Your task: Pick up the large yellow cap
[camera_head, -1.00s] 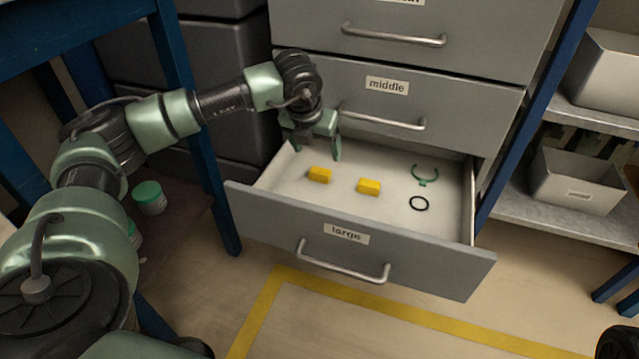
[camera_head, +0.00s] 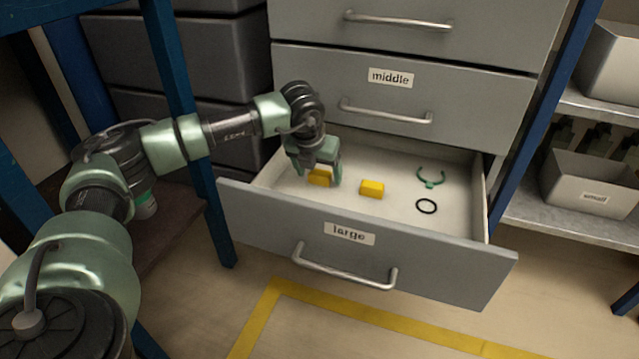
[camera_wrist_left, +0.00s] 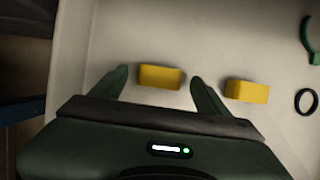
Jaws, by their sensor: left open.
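Two yellow block-shaped caps lie in the open drawer labelled "large" (camera_head: 365,238). The left yellow cap (camera_head: 319,177) is partly hidden by my left gripper in the head view. In the left wrist view this cap (camera_wrist_left: 160,77) shows between the two fingertips. My left gripper (camera_head: 318,176) is open, reaching down into the drawer around the left cap. I cannot tell whether the fingers touch it. The right yellow cap (camera_head: 371,189) lies apart, just right of the gripper, and also shows in the left wrist view (camera_wrist_left: 247,91). My right gripper is not in view.
A green open ring clip (camera_head: 430,178) and a black ring (camera_head: 426,206) lie in the drawer's right part. The closed "middle" drawer (camera_head: 460,105) with its handle is above. A blue post (camera_head: 187,110) stands left. Shelves with grey bins (camera_head: 590,185) stand right.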

